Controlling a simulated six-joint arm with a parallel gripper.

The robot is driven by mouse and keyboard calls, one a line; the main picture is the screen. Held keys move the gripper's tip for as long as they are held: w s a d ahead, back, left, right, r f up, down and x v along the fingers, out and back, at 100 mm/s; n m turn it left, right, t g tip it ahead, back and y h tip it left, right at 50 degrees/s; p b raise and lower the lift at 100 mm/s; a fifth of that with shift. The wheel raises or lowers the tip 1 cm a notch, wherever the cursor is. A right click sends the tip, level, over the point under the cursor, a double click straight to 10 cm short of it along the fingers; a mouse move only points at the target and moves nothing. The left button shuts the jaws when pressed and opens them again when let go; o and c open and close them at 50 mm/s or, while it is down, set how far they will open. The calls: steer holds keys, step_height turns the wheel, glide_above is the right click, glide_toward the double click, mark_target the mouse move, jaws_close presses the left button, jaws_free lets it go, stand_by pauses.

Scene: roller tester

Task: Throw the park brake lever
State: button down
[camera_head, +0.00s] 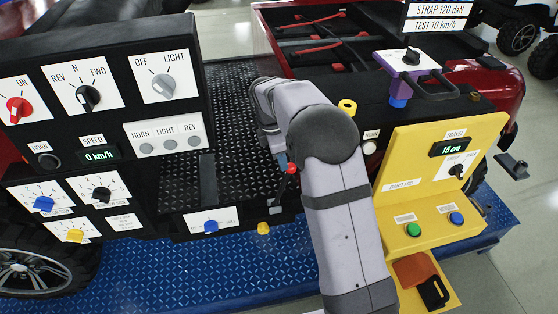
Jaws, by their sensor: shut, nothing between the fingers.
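A small black lever with a red knob (291,168) stands near the middle of the view, by the right end of the low black front panel. Its dark shaft leans up and to the right from a dark base. I take it for the park brake lever, but no label on it is readable. My arm reaches up from the bottom and bends down on its left side. My gripper (283,161) is close to the red knob, just left of and above it. The fingers are small and partly hidden by my arm; they look shut and empty. Whether they touch the knob I cannot tell.
A black control panel (120,25) with knobs fills the left. A yellow brake tester panel (445,140) reading 15 cm stands at right, with green and blue buttons. A yellow knob (263,228) sits below the lever. Dark tread plate (235,90) lies open behind.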

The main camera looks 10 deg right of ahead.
steer(key=d+f, duration=0.1)
steer(key=d, duration=0.5)
steer(key=shift+d+f, duration=0.2)
steer(key=shift+f, duration=0.1)
steer(key=a+r+p, duration=0.3)
steer(key=shift+s+a+r, duration=0.1)
steer(key=shift+s+r, duration=0.15)
steer(key=shift+s, duration=0.15)
step_height(320, 180, up, 9)
steer(key=d+b, duration=0.1)
steer(key=b, duration=0.2)
steer(key=shift+s+d, duration=0.25)
steer(key=shift+s, duration=0.1)
